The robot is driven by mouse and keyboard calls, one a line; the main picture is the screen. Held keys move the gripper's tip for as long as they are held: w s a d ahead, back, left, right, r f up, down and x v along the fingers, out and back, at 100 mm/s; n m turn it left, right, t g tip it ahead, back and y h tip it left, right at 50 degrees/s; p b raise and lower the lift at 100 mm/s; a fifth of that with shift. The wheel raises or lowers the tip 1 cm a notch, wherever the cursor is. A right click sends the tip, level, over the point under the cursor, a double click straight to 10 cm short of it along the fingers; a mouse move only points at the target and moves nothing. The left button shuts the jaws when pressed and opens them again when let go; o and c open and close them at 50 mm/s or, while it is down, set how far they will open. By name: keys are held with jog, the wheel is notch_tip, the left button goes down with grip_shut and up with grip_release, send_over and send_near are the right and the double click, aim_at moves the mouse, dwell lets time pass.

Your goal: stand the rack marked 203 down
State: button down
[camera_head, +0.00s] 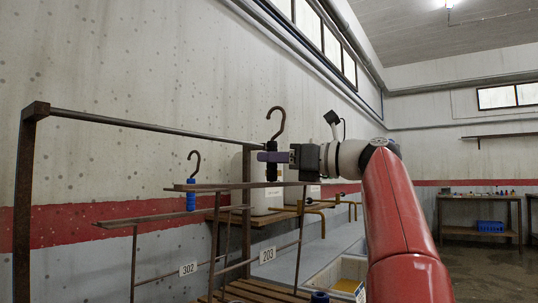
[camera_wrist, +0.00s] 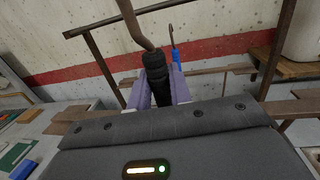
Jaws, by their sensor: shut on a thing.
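The rack marked 203 has a brown flat top bar (camera_head: 220,186), thin legs and a white 203 plate (camera_head: 267,255). A dark hook (camera_head: 277,118) rises from its black grip (camera_head: 273,173). My gripper (camera_head: 274,157) is shut on that grip, its purple fingers on either side. The wrist view shows the black grip (camera_wrist: 156,72) between the fingers. The hook's tip is free, apart from the rail in the head view. The rack looks roughly upright above a slatted wooden surface (camera_head: 255,292). I cannot tell whether its feet touch it.
The rack marked 302 (camera_head: 188,269), with a blue grip (camera_head: 191,200) and hook, is left of it. A brown rail (camera_head: 140,124) on posts spans behind. White containers (camera_head: 258,200) stand on a wooden shelf by the wall. A pale tub (camera_head: 345,275) is at lower right.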

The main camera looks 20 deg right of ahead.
aim_at(274, 182)
notch_tip(274, 182, down, 6)
jog(key=shift+s+b, duration=0.1)
jog(key=shift+b, duration=0.65)
jog(key=shift+f+b, duration=0.6)
jog(key=shift+f, duration=0.25)
grip_release()
dwell(0.4)
dwell(0.7)
jog(key=p+v, duration=0.2)
jog(key=v, duration=1)
jog(key=shift+r+p, duration=0.25)
jog(key=shift+p, duration=0.1)
dwell(1.0)
dwell(0.5)
